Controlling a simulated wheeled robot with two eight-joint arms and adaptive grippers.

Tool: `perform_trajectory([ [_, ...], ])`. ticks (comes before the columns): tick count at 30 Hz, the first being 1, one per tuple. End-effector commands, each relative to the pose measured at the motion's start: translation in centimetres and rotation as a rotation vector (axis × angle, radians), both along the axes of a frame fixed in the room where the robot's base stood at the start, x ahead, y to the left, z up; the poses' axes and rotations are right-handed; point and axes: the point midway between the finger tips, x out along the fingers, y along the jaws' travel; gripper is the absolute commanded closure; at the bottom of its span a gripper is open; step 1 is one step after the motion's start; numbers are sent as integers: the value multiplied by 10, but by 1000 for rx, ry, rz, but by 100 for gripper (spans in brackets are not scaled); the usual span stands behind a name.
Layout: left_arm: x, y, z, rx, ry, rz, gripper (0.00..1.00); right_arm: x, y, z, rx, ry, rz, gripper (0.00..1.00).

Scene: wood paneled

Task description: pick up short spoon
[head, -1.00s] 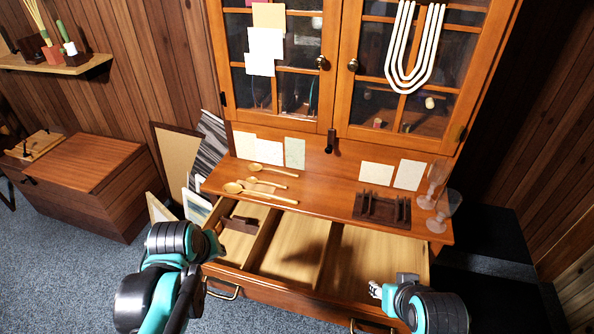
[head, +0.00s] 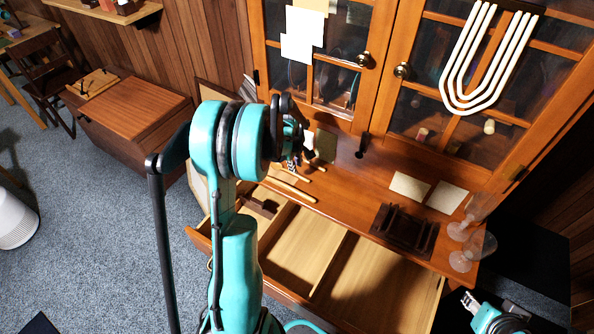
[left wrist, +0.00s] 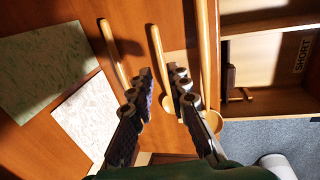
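Three wooden spoons lie side by side on the cabinet's counter in the left wrist view. The middle one, the short spoon (left wrist: 156,45), lies between the fingers of my left gripper (left wrist: 161,70). The gripper is open, with a finger on each side of the handle; I cannot tell if they touch it. Another spoon (left wrist: 112,50) is to the left and a longer spoon (left wrist: 206,50) to the right. In the head view my left arm hides most of the spoons, and my left gripper (head: 292,165) points down over them. My right gripper (head: 470,299) is low at the right, away from the spoons.
An open divided drawer (head: 345,250) sits below the counter, with a "SHORT" label (left wrist: 302,55) inside one compartment. A dark rack (head: 403,230) and glasses (head: 462,258) stand on the counter's right. Paper cards (head: 409,187) are by the cabinet doors.

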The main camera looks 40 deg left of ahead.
Motion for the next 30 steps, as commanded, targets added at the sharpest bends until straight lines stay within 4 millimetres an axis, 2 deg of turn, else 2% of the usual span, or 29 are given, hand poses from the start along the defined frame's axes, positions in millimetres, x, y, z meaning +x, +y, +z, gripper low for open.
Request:
perform_trajectory([
  [12, 9, 3, -54, 2, -1, -3, 83, 0, 0, -27, 0, 0, 0, 60],
  [19, 9, 3, -55, 2, -1, -3, 83, 0, 0, -26, 0, 0, 0, 60],
  [20, 9, 3, -55, 2, -1, -3, 86, 0, 0, -26, 0, 0, 0, 60],
  [21, 9, 3, -55, 2, -1, -3, 96, 0, 0, -26, 0, 0, 0, 60],
  [22, 9, 3, -55, 2, -1, -3, 100, 0, 0, -26, 0, 0, 0, 60],
  [30, 9, 3, -55, 2, -1, -3, 100, 0, 0, -26, 0, 0, 0, 60],
])
